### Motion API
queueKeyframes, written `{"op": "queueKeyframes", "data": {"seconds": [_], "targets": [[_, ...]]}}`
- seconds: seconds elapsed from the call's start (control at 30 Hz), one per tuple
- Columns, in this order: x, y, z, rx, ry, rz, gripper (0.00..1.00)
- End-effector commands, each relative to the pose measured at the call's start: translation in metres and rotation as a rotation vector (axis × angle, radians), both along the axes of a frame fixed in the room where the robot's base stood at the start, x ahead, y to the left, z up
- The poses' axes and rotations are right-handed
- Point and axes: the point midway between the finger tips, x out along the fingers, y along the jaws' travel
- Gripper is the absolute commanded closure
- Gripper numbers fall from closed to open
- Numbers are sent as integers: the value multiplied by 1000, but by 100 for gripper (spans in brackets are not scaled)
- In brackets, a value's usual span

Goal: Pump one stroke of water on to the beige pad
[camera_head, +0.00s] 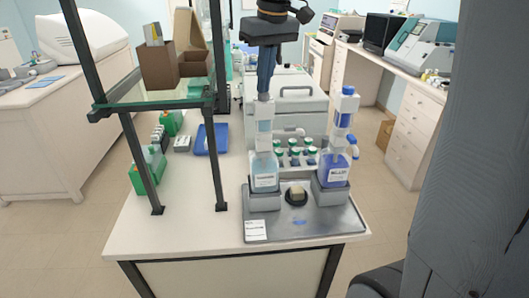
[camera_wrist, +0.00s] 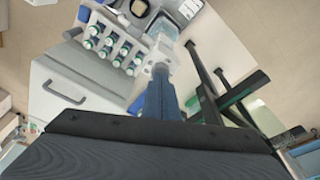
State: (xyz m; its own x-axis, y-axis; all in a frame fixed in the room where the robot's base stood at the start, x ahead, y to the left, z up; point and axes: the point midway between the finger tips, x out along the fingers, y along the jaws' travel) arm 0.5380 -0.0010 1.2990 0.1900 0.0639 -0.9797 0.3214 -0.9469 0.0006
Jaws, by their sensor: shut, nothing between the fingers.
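The bottle of clear, pale liquid (camera_head: 265,172), with a white pump top (camera_head: 264,112), stands upright in a grey holder on the left of the metal tray (camera_head: 330,222). Its label is too small to read. My gripper (camera_head: 263,94) points down, shut and empty, with its blue fingertips right at the pump's top; I cannot tell whether they touch. In the wrist view, my gripper (camera_wrist: 160,70) is over the white pump (camera_wrist: 158,58). The beige pad (camera_head: 297,192) sits on a round black base between the two bottles. It also shows in the wrist view (camera_wrist: 140,8).
A bottle of blue liquid (camera_head: 334,168) stands on the right of the tray. Several green-capped vials (camera_head: 295,153) stand behind, before a grey box with a handle (camera_head: 300,95). A dark-framed glass shelf (camera_head: 150,103) with cardboard boxes rises at left. A white card (camera_head: 256,230) lies front left.

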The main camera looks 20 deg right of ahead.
Motion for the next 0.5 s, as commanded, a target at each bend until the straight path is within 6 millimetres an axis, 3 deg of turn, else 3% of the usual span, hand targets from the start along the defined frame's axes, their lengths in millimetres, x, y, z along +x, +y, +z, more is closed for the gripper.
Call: {"op": "queueKeyframes", "data": {"seconds": [0.27,0.5], "targets": [[-1,0,-2,0,5,0,100],[-1,0,8,0,5,0,100]]}}
